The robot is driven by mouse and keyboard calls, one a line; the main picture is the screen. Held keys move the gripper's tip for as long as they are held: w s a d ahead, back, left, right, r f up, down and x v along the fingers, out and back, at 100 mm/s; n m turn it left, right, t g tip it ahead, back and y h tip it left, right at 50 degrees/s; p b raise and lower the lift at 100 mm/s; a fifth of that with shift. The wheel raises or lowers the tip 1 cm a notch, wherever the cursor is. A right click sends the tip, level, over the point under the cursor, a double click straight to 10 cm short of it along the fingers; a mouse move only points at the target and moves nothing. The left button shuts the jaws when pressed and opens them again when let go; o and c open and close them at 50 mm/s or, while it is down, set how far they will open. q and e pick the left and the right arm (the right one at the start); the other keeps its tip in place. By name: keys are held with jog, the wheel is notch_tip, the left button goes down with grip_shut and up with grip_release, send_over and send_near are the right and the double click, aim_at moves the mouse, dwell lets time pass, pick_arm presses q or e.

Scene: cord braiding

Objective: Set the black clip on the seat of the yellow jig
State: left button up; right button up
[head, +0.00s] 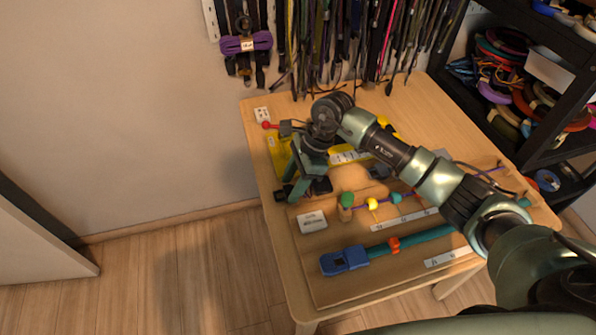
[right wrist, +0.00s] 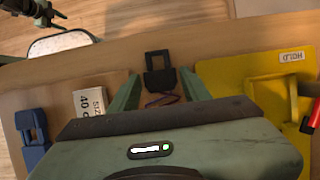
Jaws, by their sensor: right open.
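The black clip (right wrist: 160,82) lies near the board's edge in the right wrist view, between my right gripper's two fingers (right wrist: 160,74), with a gap on each side. In the head view a small dark part of the clip (head: 280,195) shows beside the gripper (head: 291,186), which hides the rest. My right gripper is open and low over the board. The yellow jig (right wrist: 222,78) lies just right of the fingers in the right wrist view, with a raised yellow block and a HOLD label. In the head view the yellow jig (head: 274,146) is partly covered by my arm.
A white size card (head: 312,222) and a blue buckle (head: 345,261) on a teal strap lie nearer on the board. Several coloured beads (head: 372,204) lie on a cord to the right. The jig's red knob (head: 267,125) sticks out. Straps hang behind the table.

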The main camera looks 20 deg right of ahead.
jog(key=shift+a+f, duration=0.3)
jog(key=shift+f, duration=0.3)
jog(key=c, duration=1)
jog(key=shift+r, duration=0.1)
jog(key=shift+r+p, duration=1.3)
jog(key=shift+r, duration=1.05)
